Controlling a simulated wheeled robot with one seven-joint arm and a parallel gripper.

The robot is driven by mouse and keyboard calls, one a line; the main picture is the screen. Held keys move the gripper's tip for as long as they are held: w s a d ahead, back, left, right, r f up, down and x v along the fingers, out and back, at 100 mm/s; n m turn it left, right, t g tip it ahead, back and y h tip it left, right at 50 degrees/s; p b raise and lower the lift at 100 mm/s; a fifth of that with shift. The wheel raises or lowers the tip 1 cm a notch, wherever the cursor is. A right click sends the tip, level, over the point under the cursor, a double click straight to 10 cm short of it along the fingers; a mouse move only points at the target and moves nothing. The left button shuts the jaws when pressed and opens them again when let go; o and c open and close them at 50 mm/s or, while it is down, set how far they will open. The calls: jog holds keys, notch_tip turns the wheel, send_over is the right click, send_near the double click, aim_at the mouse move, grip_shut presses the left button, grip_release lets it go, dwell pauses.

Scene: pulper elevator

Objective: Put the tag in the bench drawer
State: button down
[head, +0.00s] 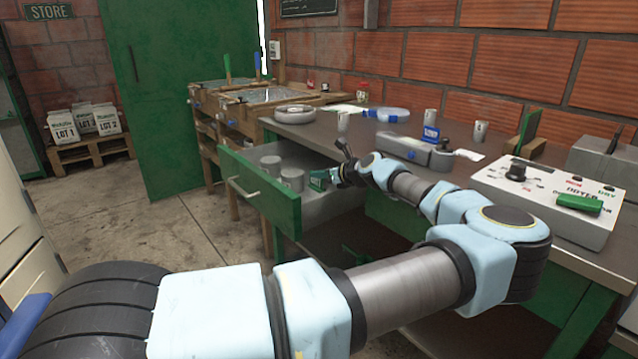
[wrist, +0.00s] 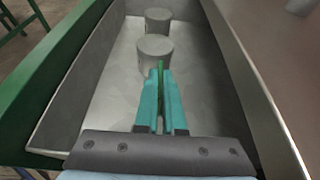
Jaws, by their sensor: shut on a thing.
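The bench drawer (head: 284,212) is pulled open, with a green front and grey metal inside. In the wrist view the drawer (wrist: 108,108) fills most of the picture. My gripper (head: 328,178) is at the drawer's opening, near its right side. In the wrist view my gripper's teal fingers (wrist: 160,80) are shut on a thin green tag (wrist: 160,70), seen edge-on between them. The tag is over the drawer floor; its height above the floor is unclear. In the head view the tag is small and partly hidden by the fingers.
Two grey cylinders stand in the drawer, the nearer one (wrist: 155,55) just beyond my fingertips and the other (wrist: 158,20) behind it. The bench top (head: 330,133) above holds cups, a blue-and-white roll and a control box (head: 545,200). Bare drawer floor lies beside the fingers.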

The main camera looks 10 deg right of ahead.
aim_at(320, 189)
jog(key=shift+f, duration=1.45)
jog(key=shift+f, duration=0.1)
jog(key=shift+f, duration=0.45)
jog(key=c, duration=1)
grip_release()
jog(key=shift+f, duration=0.1)
jog(key=shift+r, duration=0.2)
jog(key=v, duration=0.8)
jog(key=r+b+v, duration=0.1)
jog(key=v, duration=0.3)
